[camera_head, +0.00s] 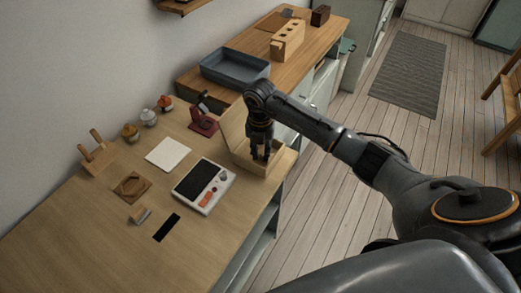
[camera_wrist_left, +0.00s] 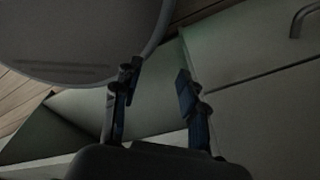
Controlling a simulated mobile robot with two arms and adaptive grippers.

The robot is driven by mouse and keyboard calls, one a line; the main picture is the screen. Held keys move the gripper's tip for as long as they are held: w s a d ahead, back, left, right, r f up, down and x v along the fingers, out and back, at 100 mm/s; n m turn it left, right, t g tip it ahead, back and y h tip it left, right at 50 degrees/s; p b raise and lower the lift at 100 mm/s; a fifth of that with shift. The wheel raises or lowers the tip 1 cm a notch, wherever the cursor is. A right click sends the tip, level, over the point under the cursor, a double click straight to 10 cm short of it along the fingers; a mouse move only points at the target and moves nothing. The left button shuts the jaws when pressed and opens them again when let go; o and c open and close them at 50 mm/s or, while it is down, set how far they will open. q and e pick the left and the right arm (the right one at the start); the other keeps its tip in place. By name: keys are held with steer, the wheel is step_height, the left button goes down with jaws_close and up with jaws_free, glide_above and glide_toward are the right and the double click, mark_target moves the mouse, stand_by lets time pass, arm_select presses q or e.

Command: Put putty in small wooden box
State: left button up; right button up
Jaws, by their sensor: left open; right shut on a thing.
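The small wooden box (camera_head: 271,172) stands open at the table's right edge, its lid raised at the back left. My right gripper (camera_head: 260,157) points straight down into the box opening, its fingertips inside or just over it. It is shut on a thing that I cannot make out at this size. I cannot pick out the putty for certain in either view. My left gripper (camera_wrist_left: 158,82) shows in the left wrist view, open with nothing between its fingers; it is not in the head view.
The wooden table (camera_head: 80,230) holds a black-and-white device (camera_head: 204,186), a white sheet (camera_head: 167,154), a dark red stand (camera_head: 203,122), several small jars and a black strip (camera_head: 167,227). A blue-grey tray (camera_head: 235,68) lies behind. The table's front left is clear.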

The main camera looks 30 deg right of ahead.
mark_target(260, 155)
steer(key=shift+f, duration=0.2)
steer(key=shift+f, duration=0.2)
steer(key=o, duration=0.8)
steer(key=shift+r, duration=0.1)
steer(key=shift+r, duration=0.55)
step_height(260, 155, up, 11)
steer(key=shift+r+b, duration=0.1)
steer(key=shift+b, duration=1.1)
